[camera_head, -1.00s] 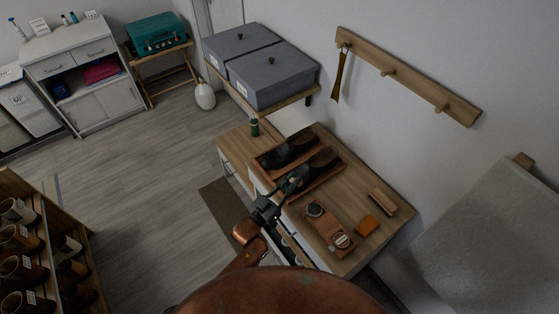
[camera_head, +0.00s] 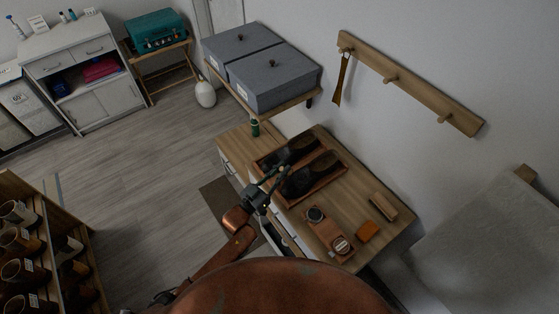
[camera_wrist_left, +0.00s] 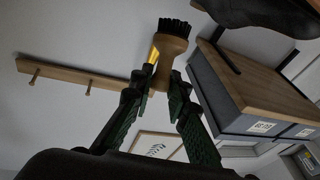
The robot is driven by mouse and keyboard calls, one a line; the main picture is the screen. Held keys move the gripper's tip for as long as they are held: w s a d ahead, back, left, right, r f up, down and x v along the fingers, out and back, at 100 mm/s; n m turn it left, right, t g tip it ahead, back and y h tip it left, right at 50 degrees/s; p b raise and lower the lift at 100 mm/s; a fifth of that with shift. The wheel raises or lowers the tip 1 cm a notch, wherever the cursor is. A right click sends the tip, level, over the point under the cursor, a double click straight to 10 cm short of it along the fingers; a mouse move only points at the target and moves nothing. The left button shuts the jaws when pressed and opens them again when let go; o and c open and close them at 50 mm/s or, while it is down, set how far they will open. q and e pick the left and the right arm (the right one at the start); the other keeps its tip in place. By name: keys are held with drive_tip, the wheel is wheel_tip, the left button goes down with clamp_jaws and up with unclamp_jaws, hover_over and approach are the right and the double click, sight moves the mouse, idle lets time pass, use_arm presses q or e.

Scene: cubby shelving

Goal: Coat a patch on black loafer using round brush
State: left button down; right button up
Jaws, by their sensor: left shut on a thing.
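Two black loafers lie side by side in a wooden tray (camera_head: 327,183) on the cabinet top: a far loafer (camera_head: 291,151) and a near loafer (camera_head: 312,174). My left gripper (camera_head: 276,178) is at the tray's left edge, close to the near loafer's left end. In the left wrist view it is shut on the round brush (camera_wrist_left: 172,44), which has a tan handle and black bristles pointing up and away from the fingers. A dark shoe (camera_wrist_left: 262,14) shows at the top right there, apart from the bristles. In the head view the brush is too small to make out clearly. My right gripper is not in view.
On the cabinet top (camera_head: 357,203) lie a brown strap-like piece with round items (camera_head: 328,228), an orange block (camera_head: 367,231) and a wooden brush-like block (camera_head: 383,206). A green bottle (camera_head: 255,128) stands behind. Grey boxes (camera_head: 275,75) sit on a shelf above; a peg rail (camera_head: 410,84) is on the wall.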

sight(280, 170)
use_arm(q)
drive_tip(key=shift+w+r+p, duration=0.1)
drive_tip(key=shift+r+p, duration=0.5)
drive_tip(key=shift+r, duration=0.3)
drive_tip(key=shift+r+p, duration=1.2)
drive_tip(key=shift+r, duration=0.3)
drive_tip(key=shift+a+f, duration=0.1)
drive_tip(key=shift+s+a+f, duration=0.3)
drive_tip(key=shift+s, duration=0.05)
